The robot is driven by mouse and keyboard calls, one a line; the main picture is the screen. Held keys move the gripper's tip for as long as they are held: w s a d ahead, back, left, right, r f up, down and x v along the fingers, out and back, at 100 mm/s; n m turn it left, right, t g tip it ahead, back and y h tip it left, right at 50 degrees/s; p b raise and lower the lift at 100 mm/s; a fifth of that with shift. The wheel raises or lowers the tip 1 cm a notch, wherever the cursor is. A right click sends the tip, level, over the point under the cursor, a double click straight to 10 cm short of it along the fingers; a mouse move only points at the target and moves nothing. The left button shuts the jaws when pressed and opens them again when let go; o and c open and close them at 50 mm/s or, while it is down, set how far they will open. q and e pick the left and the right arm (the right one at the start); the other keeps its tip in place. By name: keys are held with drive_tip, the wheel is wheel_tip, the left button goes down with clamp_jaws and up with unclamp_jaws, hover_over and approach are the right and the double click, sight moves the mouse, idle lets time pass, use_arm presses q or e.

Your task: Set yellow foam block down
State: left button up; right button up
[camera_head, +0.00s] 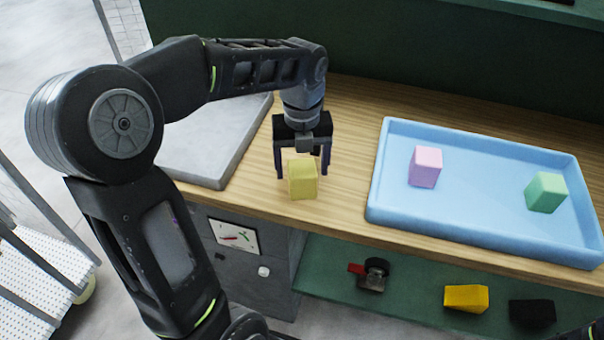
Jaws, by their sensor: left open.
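The yellow foam block (303,179) is upright at the front part of the wooden bench top (345,150), left of the blue tray. My left gripper (302,172) is above and around it, with its two fingers pointing down on either side of the block. The jaws are open, and a small gap shows beside the block. The block appears to rest on the wood, though its bottom contact is hard to judge. My right gripper is not in view.
A light blue tray (480,238) holds a pink block (426,166) and a green block (546,192). A grey slab (205,165) lies left of the gripper. On the green lower shelf (415,275) are a yellow piece (466,298), a black piece (532,313) and a red-and-black device (371,275).

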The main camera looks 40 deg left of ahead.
sight(302, 167)
use_arm(q)
wheel_tip(302, 167, up, 8)
drive_tip(key=shift+r, duration=0.2)
idle(0.6)
